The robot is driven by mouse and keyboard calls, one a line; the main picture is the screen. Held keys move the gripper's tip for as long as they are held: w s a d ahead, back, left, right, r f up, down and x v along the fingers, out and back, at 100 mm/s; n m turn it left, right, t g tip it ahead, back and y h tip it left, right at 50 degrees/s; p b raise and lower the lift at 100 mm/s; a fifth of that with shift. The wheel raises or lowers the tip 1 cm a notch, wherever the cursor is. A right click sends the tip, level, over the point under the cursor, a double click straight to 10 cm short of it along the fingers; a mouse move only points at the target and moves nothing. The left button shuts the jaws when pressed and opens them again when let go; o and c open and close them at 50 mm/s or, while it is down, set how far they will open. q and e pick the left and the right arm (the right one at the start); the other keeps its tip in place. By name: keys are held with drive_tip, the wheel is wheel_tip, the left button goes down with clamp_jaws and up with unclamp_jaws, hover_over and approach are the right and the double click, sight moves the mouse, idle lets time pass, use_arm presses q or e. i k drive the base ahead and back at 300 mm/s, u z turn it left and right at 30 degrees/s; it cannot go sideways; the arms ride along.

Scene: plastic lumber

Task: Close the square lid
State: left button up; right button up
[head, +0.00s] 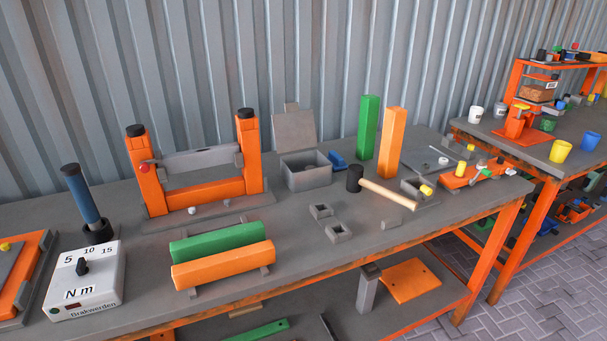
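A grey square box (306,172) stands on the grey workbench, right of the orange frame. Its square lid (294,130) is open and stands up behind the box, leaning slightly back. The box's inside shows from above and looks dark, with no clear contents. Neither of my grippers is in view.
A black-headed mallet (385,192) lies right of the box, and a small blue piece (337,161) sits close to its right side. Green (368,128) and orange (392,142) posts stand beyond. An orange frame (200,170) stands left. Green and orange bars (222,265) lie in front.

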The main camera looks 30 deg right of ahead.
sight(294, 130)
drive_tip(key=k, duration=0.5)
drive_tip(key=z, duration=2.05)
drive_tip(key=i, duration=1.45)
drive_tip(key=u, duration=1.9)
drive_tip(key=i, duration=0.5)
drive_tip(key=u, duration=0.4)
drive_tip(key=k, duration=1.25)
drive_tip(key=z, duration=0.4)
drive_tip(key=i, duration=0.35)
drive_tip(key=z, duration=0.05)
